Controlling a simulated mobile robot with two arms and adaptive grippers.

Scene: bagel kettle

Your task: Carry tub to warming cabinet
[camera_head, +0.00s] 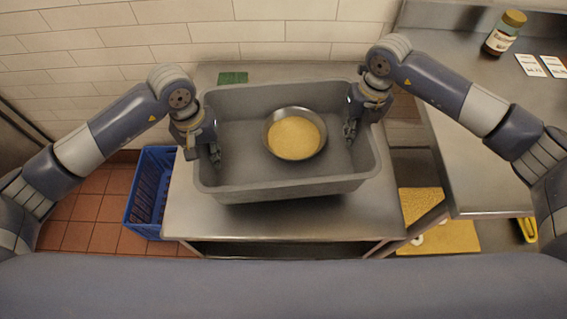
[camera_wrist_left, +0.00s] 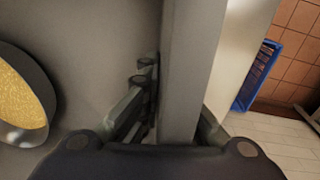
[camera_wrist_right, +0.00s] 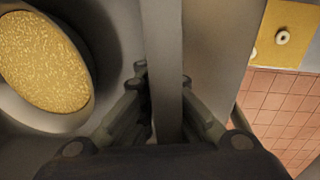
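The grey tub (camera_head: 280,188) is at the middle of the steel table and stays level. Inside it, right of its middle, is a round metal bowl (camera_head: 296,134) of yellow grainy stuff. My left gripper (camera_head: 214,153) is over the tub's left wall, with that wall (camera_wrist_left: 188,60) between its fingers in the left wrist view. My right gripper (camera_head: 350,130) is over the right wall, which runs between close fingers (camera_wrist_right: 163,85) in the right wrist view. Both look shut on the walls; the outer fingers are partly hidden. The warming cabinet cannot be made out.
The steel table (camera_head: 190,222) has bare room in front of the tub. A green pad (camera_head: 233,77) lies behind it. A blue crate (camera_head: 150,195) stands on the floor at left. The right counter (camera_head: 480,170) holds a jar (camera_head: 504,33) and cards; a yellow board (camera_head: 445,238) is low at right.

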